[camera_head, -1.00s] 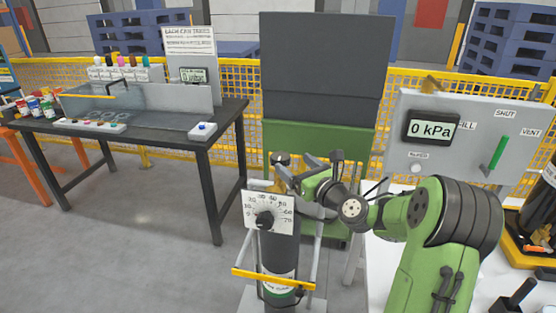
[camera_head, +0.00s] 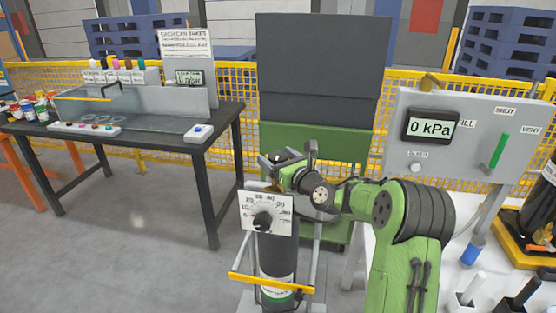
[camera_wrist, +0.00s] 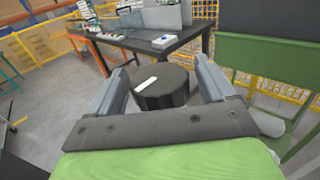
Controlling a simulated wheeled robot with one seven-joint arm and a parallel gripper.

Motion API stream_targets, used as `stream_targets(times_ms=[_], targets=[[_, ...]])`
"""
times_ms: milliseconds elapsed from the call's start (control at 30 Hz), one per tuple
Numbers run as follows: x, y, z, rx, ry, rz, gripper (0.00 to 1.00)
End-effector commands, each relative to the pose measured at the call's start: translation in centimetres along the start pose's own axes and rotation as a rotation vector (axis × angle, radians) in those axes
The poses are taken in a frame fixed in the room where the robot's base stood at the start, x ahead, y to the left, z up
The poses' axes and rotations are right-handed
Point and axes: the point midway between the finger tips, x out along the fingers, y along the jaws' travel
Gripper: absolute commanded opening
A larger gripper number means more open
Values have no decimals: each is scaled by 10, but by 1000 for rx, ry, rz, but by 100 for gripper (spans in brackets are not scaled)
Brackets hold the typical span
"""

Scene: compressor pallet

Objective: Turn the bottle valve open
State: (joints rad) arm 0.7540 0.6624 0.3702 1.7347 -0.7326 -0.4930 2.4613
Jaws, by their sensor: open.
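The bottle (camera_head: 277,258) stands upright in a trolley frame with a yellow bar, its dial plate (camera_head: 278,206) in front. The bottle valve (camera_wrist: 162,92), a black round knob with a white mark on top, lies between the two fingers of my gripper (camera_wrist: 163,84) in the wrist view. The fingers are open, with a gap visible on each side. In the head view my gripper (camera_head: 287,162) is at the top of the bottle, and the arm and fingers largely hide the valve.
A grey panel (camera_head: 480,102) at right carries a display (camera_head: 431,127) reading 0 kPa and a green lever (camera_head: 499,150). A dark table (camera_head: 217,123) stands at left, with floor between it and the bottle. A green and dark grey stand (camera_head: 320,75) is behind the bottle.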

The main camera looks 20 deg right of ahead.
Motion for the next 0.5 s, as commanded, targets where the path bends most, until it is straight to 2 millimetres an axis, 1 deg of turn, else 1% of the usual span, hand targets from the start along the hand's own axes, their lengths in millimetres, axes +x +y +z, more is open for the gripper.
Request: stream_targets(times_ms=[100,433,500], targets=[[0,0,0,0,0,0,83],[-1,0,0,0,0,0,32],[-1,0,0,0,0,1,32]])
